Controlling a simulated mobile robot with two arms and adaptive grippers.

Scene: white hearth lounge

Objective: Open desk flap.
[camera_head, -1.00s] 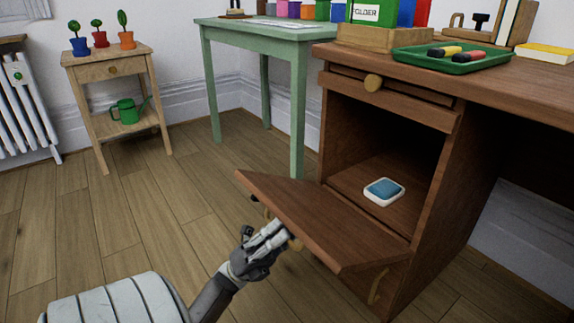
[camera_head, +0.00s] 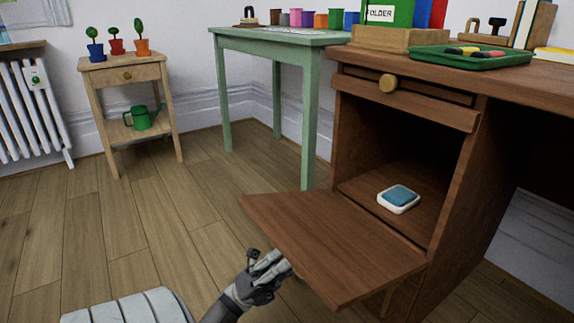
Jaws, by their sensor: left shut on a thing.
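The wooden desk flap (camera_head: 335,243) hangs folded down from the desk's left cabinet, close to level, with its inner face up. The cabinet opening (camera_head: 400,140) behind it is uncovered, and a small white and blue pad (camera_head: 398,198) lies inside on its floor. My left gripper (camera_head: 275,268) is at the flap's near left edge, with its fingertips partly hidden under the flap. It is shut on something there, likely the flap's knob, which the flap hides. My right gripper is out of view.
The desk top holds a green tray (camera_head: 470,57) and a wooden folder box (camera_head: 395,38). A green table (camera_head: 285,40) and a plant stand (camera_head: 125,75) stand behind. The floor left of the flap is clear.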

